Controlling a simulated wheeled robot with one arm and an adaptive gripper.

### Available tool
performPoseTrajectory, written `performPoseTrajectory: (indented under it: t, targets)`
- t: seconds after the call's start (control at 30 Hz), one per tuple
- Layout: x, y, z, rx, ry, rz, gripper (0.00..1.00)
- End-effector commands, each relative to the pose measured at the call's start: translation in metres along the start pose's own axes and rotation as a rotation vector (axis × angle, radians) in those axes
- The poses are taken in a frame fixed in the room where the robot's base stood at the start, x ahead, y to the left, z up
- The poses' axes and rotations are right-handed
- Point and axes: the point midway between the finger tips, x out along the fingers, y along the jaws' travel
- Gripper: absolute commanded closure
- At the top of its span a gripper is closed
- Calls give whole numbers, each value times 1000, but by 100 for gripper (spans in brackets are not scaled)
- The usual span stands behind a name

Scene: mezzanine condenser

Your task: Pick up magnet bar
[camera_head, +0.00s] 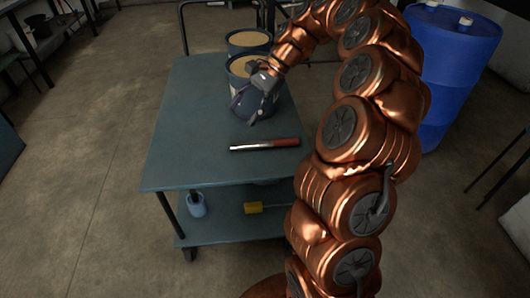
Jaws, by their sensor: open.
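The dark blue bucket (271,103) with tan contents stands close behind my gripper, and another bucket (248,40) is behind it. A big blue barrel (447,75) stands at the right. The cart's left side is clear. A yellow item (253,208) and a light-blue container (197,205) are below.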

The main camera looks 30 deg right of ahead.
Motion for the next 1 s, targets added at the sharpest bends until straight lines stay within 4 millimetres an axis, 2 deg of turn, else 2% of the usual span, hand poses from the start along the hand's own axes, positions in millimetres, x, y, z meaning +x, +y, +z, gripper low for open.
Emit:
performPoseTrajectory:
  t: [0.03,0.17,0.3,0.4,0.5,0.6,0.7,1.0]
  targets:
    - [6,4,-32,69,-5,-29,38]
    - [5,14,-95,242,-19,-94,38]
    - [4,36,-161,427,-23,-161,38]
    - [3,54,-199,539,-23,-196,38]
    - [2,69,-225,624,-24,-223,38]
    - [0,80,-242,678,-19,-240,38]
    - [0,85,-250,705,-19,-248,38]
    - [21,80,-251,709,-21,-248,38]
